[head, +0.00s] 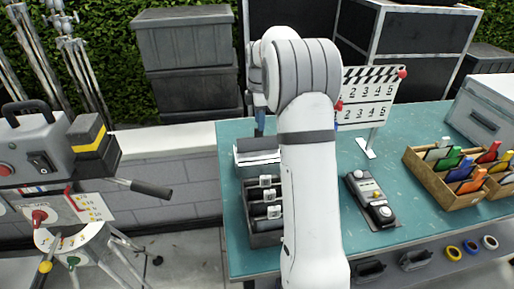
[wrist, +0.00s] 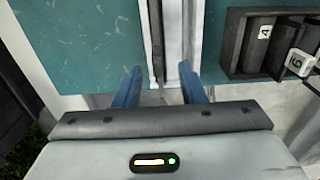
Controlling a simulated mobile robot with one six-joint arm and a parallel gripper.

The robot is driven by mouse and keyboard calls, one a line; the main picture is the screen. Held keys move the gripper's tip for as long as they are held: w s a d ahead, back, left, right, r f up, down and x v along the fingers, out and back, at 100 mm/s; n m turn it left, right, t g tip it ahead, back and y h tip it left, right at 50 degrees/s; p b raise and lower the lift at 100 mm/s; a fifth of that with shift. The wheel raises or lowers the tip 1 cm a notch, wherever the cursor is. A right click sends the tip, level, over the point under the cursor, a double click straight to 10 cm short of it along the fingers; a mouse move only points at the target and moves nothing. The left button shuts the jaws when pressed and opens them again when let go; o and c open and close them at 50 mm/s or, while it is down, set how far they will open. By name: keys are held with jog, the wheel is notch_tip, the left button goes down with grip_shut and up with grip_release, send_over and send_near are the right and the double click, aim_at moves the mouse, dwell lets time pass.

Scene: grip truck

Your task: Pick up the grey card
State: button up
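My gripper (wrist: 162,86) points down with its two blue fingers apart, one on each side of a narrow upright grey piece, which looks like the grey card (wrist: 172,45) seen edge-on. The fingers do not visibly press on it. The piece stands in a long white holder (wrist: 195,30). In the head view, the grey piece (head: 257,144) and the white holder (head: 250,158) show at the left back of the teal table, partly hidden by my arm. A blue finger of my gripper (head: 259,120) shows just above them.
A dark tray of numbered blocks (head: 264,228) stands close by at the front. A control box (head: 370,200), a clapperboard (head: 366,98) and a wooden box of coloured pieces (head: 447,190) are to the right. The teal table (head: 330,160) is bare between them.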

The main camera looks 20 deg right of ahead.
aim_at(259, 136)
jog(key=f, duration=0.6)
jog(key=shift+w+a+f+p, duration=0.1)
jog(key=shift+w+f+p, duration=0.15)
jog(key=shift+p, duration=0.15)
grip_shut()
